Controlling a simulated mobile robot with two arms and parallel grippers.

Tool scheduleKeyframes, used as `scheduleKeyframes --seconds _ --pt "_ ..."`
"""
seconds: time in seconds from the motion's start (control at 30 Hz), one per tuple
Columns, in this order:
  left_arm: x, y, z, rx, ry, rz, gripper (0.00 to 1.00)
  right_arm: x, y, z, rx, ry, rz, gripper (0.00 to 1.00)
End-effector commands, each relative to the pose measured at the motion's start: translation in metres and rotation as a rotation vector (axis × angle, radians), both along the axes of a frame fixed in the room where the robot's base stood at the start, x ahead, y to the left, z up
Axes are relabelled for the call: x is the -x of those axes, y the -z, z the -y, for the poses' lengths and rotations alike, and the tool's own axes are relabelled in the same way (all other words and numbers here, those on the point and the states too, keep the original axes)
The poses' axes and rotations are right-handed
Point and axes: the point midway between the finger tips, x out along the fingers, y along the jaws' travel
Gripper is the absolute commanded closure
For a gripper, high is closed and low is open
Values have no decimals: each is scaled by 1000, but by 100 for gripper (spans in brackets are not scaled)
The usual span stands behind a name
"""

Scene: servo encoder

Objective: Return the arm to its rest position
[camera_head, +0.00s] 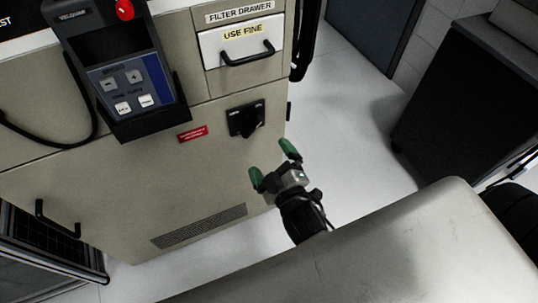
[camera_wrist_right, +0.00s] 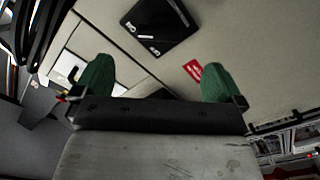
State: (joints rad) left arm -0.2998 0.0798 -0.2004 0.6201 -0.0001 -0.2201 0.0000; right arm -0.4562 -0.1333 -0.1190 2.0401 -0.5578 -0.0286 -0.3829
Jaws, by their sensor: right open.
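My right gripper (camera_head: 272,166) has green fingertips and is open and empty in the head view. It is in front of the beige machine's right side, below and right of the black rotary switch (camera_head: 247,119), and apart from it. In the right wrist view the two green fingers (camera_wrist_right: 158,82) stand wide apart with nothing between them. My left gripper is not in view.
The beige machine (camera_head: 100,190) fills the left, with a drawer handle (camera_head: 247,54), a red label (camera_head: 193,133) and a control pendant (camera_head: 128,85). A dark cabinet (camera_head: 455,100) stands at the right. Pale floor (camera_head: 345,110) lies open between them.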

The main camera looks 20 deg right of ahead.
Motion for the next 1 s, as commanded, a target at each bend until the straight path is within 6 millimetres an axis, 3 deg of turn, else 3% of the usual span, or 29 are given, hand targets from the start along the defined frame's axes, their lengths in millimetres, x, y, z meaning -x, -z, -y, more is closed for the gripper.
scheduleKeyframes --seconds 0.37,0.47,0.57,0.67,0.77,0.9,1.0 --pt "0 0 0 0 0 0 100 0 1 0 -2 -1 -4 0" --pt "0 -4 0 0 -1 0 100 -1 17 -3 -19 -11 -46 0" --pt "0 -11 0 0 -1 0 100 2 59 -10 -67 -30 -158 0" --pt "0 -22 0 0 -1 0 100 17 124 -17 -139 -43 -338 0" --pt "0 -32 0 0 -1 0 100 47 193 -19 -213 -33 -540 0" --pt "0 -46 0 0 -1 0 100 109 279 -7 -302 34 -822 0" --pt "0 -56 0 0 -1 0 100 167 327 11 -350 113 -1017 0"
